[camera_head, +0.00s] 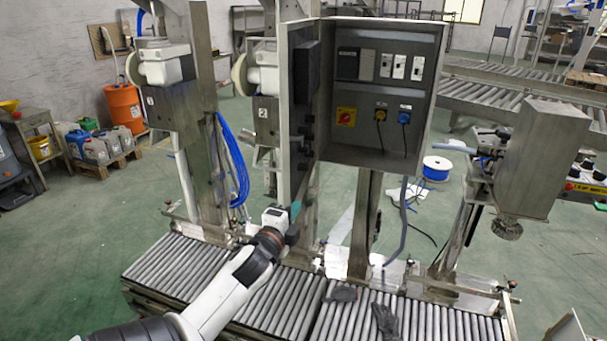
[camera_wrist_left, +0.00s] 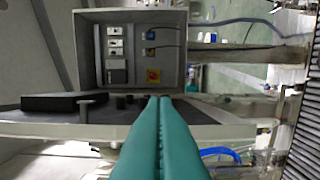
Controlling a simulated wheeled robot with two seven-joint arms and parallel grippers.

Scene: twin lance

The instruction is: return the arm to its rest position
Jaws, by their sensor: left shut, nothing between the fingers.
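My left arm reaches in from the bottom of the head view, over the roller conveyor. My left gripper (camera_head: 294,210) is at the lower left of the open electrical cabinet (camera_head: 428,95), near the lower edge of its open door (camera_head: 300,90). In the left wrist view the two teal fingers (camera_wrist_left: 160,110) lie together, shut with nothing between them. Beyond them the cabinet (camera_wrist_left: 90,50) appears turned sideways, with its switches and the red and yellow knob (camera_wrist_left: 153,76). The door's inner face (camera_wrist_left: 150,112) lies behind the fingertips. My right gripper is not in view.
The roller conveyor (camera_head: 170,265) runs below the arm, with dark gloves (camera_head: 386,322) on it. Steel posts (camera_head: 362,220) stand behind it. Blue hose (camera_head: 232,165) hangs at the left post. A steel box unit (camera_head: 540,155) stands at right. Green floor (camera_head: 90,240) is open at left.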

